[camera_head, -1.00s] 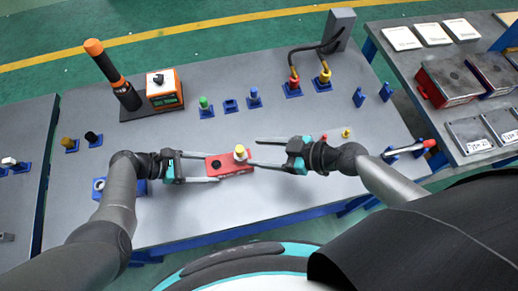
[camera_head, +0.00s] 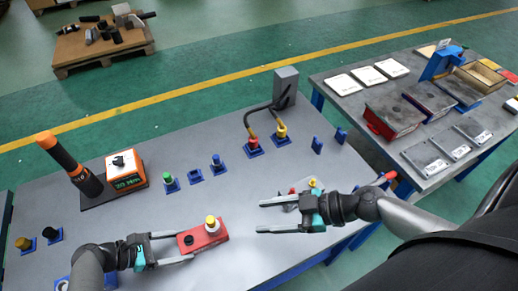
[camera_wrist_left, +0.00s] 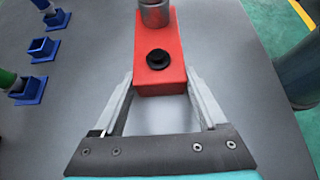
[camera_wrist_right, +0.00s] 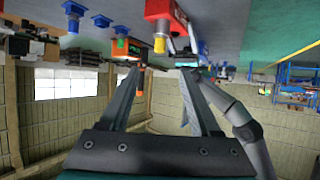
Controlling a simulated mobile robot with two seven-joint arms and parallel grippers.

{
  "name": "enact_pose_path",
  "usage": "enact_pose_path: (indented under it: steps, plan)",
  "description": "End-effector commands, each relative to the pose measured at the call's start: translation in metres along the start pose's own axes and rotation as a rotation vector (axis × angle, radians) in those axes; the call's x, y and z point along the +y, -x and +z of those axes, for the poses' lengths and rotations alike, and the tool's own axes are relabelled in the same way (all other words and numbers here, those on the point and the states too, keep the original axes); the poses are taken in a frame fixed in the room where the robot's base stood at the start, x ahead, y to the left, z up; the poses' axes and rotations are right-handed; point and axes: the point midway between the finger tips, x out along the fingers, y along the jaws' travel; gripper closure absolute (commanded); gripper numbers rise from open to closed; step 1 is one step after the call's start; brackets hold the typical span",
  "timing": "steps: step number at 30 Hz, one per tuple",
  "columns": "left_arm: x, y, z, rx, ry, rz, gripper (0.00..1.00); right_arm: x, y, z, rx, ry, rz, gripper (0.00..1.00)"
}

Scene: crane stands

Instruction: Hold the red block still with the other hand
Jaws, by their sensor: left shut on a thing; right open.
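My left gripper (camera_head: 186,247) is shut on the block's left end, one finger along each side, as the left wrist view (camera_wrist_left: 160,95) also shows. My right gripper (camera_head: 262,216) is open and empty, to the right of the block and apart from it, its fingers pointing left. The right wrist view shows the red block (camera_wrist_right: 163,12) beyond the fingertips.
Behind the block stand blue holders with a green-topped piece (camera_head: 168,180) and a blue piece (camera_head: 217,162). An orange device (camera_head: 126,172) and black-orange tool (camera_head: 66,163) stand at left. Cabled connectors (camera_head: 281,134) are at the back. A second table (camera_head: 345,118) is at right.

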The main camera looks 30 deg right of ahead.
Motion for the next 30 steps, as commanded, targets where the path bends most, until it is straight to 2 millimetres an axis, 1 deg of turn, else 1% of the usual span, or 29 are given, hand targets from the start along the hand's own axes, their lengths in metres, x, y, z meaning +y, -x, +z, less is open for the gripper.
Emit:
enact_pose_path:
  steps: [1,3,6,10,17,18,24,25,30]
  plan:
    - [0.001,0.0,0.0,-0.001,-0.001,0.001,1.0,-0.001,0.007,0.001,-0.001,0.0,-0.001,0.36]
    - [0.001,0.0,0.0,-0.001,-0.001,0.001,1.0,-0.001,0.013,0.001,-0.001,-0.002,-0.001,0.36]
    - [0.001,0.0,0.0,-0.001,-0.001,0.001,1.0,-0.001,0.02,0.0,-0.001,-0.001,-0.001,0.36]
    - [0.001,0.0,0.0,-0.001,-0.001,0.001,1.0,0.0,0.024,0.0,0.001,0.001,-0.001,0.36]
    - [0.001,0.0,0.0,-0.001,-0.001,0.001,1.0,0.0,0.025,0.0,0.001,0.001,-0.001,0.36]
    - [0.001,0.0,0.0,-0.001,-0.001,0.001,0.24,0.0,0.025,0.0,0.001,0.001,-0.001,0.36]
    - [0.0,0.0,0.0,0.0,-0.001,0.001,0.02,0.0,0.025,0.0,0.001,0.001,-0.001,0.36]
    - [0.0,0.0,0.0,0.0,-0.001,0.001,0.0,0.0,0.025,0.0,0.0,0.001,0.0,0.36]
    - [0.0,0.0,0.0,0.0,0.0,0.0,0.0,0.0,0.025,0.0,0.0,0.001,0.0,0.36]
